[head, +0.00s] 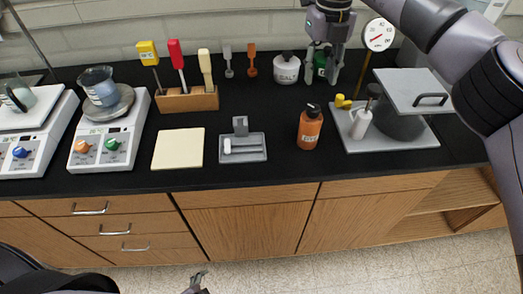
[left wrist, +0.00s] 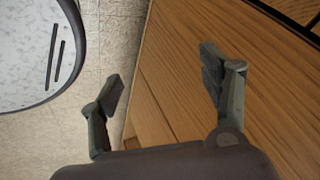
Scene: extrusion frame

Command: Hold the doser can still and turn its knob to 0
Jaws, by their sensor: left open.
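A green can (head: 320,63) with a pale label stands at the back of the black counter, partly hidden by my right gripper (head: 322,78). The right gripper's fingers come down on either side of the can; I cannot tell whether they touch it. No knob or scale on the can is readable. My left gripper (head: 196,284) is low in front of the cabinets. In the left wrist view it is open and empty (left wrist: 163,82).
A salt jar (head: 287,68) stands just left of the green can. A dial on a stem (head: 379,35) and a grey tray (head: 405,142) with a pot are at right. A tool block (head: 187,100) and scales (head: 112,145) are at left. Cabinet fronts (head: 250,220) lie below the counter.

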